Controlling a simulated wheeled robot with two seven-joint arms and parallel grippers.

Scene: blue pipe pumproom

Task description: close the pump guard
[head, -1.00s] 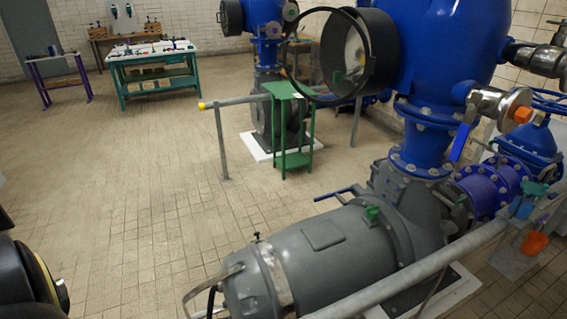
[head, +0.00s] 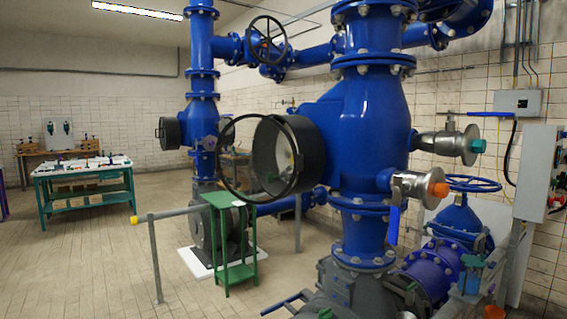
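The pump guard, a thin dark ring-shaped cover (head: 219,155), stands swung open in front of a short black cylindrical housing (head: 307,150). The housing sticks out to the left from the big blue pump body (head: 357,130). The ring overlaps the housing mouth in the picture, and a gap shows between them on the left. A pale round face with small fittings is partly visible inside the housing. The hinge is not clear to see. Neither of my grippers is in the head view.
A small green stand (head: 231,240) and a grey rail with a yellow end (head: 154,255) stand below the guard. Valves with orange (head: 437,190) and teal caps are at the right. A green workbench (head: 85,190) is far left.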

